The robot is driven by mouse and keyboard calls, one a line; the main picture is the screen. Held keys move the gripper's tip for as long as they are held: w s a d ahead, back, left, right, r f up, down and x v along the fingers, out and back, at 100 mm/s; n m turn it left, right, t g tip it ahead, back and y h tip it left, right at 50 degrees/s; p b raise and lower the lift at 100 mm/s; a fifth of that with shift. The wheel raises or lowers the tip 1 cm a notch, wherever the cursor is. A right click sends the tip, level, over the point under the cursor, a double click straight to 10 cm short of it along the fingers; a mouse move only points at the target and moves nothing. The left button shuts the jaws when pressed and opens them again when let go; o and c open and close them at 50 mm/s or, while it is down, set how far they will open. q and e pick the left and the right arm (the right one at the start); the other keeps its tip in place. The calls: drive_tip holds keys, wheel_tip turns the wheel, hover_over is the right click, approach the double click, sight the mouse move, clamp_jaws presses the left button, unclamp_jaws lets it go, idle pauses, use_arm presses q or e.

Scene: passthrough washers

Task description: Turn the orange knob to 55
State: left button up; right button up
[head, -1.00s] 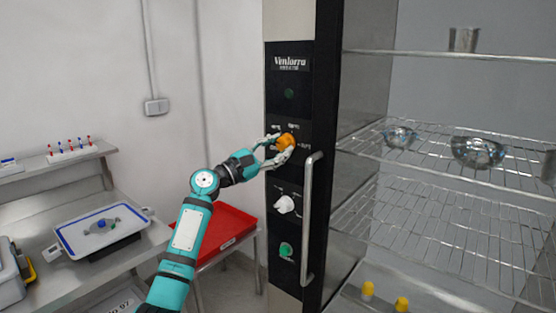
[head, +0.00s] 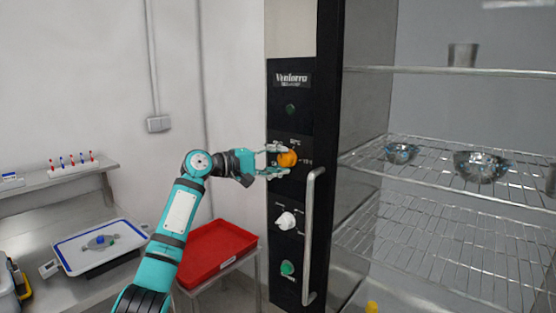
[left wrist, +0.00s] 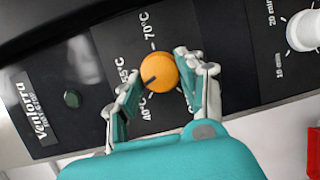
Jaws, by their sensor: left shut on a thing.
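The orange knob (head: 287,159) is on the upper part of the black washer panel (head: 290,205). My left gripper (head: 279,160) is shut on it, one finger on each side. In the left wrist view, the orange knob (left wrist: 161,70) sits between the fingertips of my left gripper (left wrist: 160,84). A dark pointer mark on the knob points to the lower left, roughly between the 55°C and 40°C labels. The left finger partly covers the dial near the 55°C label. My right gripper is not in view.
A vertical door handle (head: 311,235) stands close to the right of the knobs. A red tray (head: 217,252) is below my left arm. Wire racks (head: 420,225) with metal bowls are at right.

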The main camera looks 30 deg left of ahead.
use_arm(q)
drive_tip(key=m, duration=0.1)
drive_tip(key=m+y+p, duration=0.1)
drive_tip(key=m+g+p, duration=0.1)
drive_tip(key=m, duration=0.1)
drive_tip(key=shift+d+r+y, duration=0.1)
drive_tip(key=shift+r+y, duration=0.15)
drive_tip(key=shift+y, duration=0.15)
drive_tip(key=shift+d+m+g+y+p, duration=0.1)
drive_tip(key=shift+m+g+y+p, duration=0.35)
drive_tip(key=shift+m, duration=0.55)
drive_tip(key=shift+f, duration=0.1)
drive_tip(key=o, duration=1.1)
drive_tip(key=shift+o, duration=0.2)
drive_tip(key=shift+s, duration=0.1)
drive_tip(key=v, duration=1.1)
drive_tip(key=shift+s, duration=0.4)
